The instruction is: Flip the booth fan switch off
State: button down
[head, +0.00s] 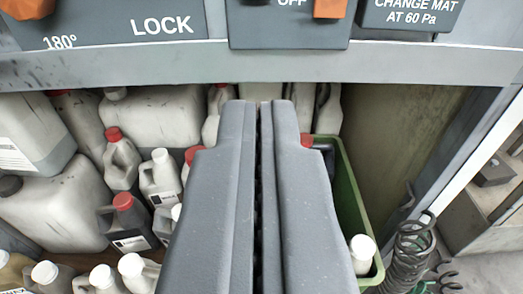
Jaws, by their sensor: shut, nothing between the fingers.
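A dark grey switch plate (289,32) is cut off by the top edge of the view, at centre. It reads "OFF", and an orange switch part (330,8) shows at its upper right; most of it is out of view. Whether this is the booth fan switch cannot be told from the visible lettering. My gripper (264,104) is shut and empty, pointing up the picture, with its tips a little below the plate in the picture. I cannot tell the distance to the plate.
A grey panel edge (150,66) runs across the top. A "LOCK" plate (110,22) is left, a "CHANGE MAT" plate (411,15) right. Below are several jugs (160,115), a green crate (350,200) and a coiled hose (412,245). Bare floor shows at lower right.

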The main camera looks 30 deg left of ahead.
jog(key=shift+s+d+b, duration=0.1)
jog(key=shift+s+b, duration=0.15)
jog(key=shift+b, duration=0.25)
jog(key=w+d+r+m+t+h, duration=0.1)
jog(key=w+d+r+m+h, duration=0.1)
jog(key=d+r+h, duration=0.65)
jog(key=w+d+r+m+t+h, duration=0.15)
jog(key=d+r, duration=0.35)
jog(key=r, duration=0.9)
jog(key=s+a+r+m+g, duration=0.1)
jog(key=s+r+m, duration=0.1)
jog(key=s+r, duration=0.7)
jog(key=s+a+r+m, duration=0.15)
jog(key=s+r, duration=0.45)
jog(key=r, duration=0.6)
notch_tip(320, 180, up, 13)
jog(key=p, duration=1.5)
jog(key=shift+r, duration=0.2)
